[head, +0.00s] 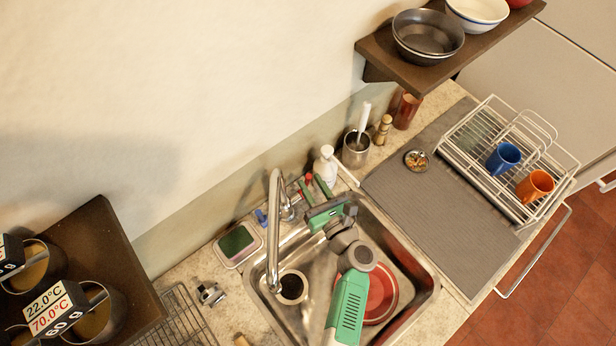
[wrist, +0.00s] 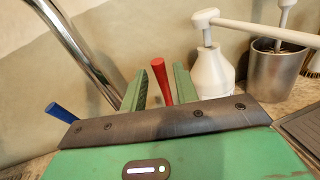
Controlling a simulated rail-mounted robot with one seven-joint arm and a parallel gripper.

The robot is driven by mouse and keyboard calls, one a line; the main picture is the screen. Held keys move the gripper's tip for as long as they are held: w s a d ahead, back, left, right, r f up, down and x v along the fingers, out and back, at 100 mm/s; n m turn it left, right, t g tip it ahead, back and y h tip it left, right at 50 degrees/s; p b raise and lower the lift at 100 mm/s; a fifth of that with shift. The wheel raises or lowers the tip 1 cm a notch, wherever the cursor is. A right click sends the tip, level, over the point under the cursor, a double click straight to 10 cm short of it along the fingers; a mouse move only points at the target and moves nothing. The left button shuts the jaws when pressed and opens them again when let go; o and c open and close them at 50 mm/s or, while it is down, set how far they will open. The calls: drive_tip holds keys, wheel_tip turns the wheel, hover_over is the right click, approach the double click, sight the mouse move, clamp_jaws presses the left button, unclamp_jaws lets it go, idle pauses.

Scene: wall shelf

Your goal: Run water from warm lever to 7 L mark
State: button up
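A red lever (head: 309,178) stands behind the sink. In the wrist view the red lever (wrist: 161,82) rises between the two green fingers of my gripper (wrist: 160,92), with a gap to the left finger; it sits close to the right finger, contact unclear. In the head view my gripper (head: 315,188) is at the lever. A blue lever (head: 261,217) is to the left, also in the wrist view (wrist: 62,112). The chrome faucet (head: 274,225) arches over the sink (head: 427,284). No stream is clear at the spout. No litre mark is readable.
A white-rimmed cup with a dark inside (head: 292,287) and a red round dish (head: 378,297) are in the sink. A white pump bottle (head: 325,166) and metal utensil pot (head: 356,150) stand right of the levers.

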drive_tip(key=shift+x, duration=1.4)
drive_tip(key=shift+c, duration=0.4)
clamp_jaws()
drive_tip(key=shift+f+b, duration=0.1)
drive_tip(key=shift+b, duration=0.2)
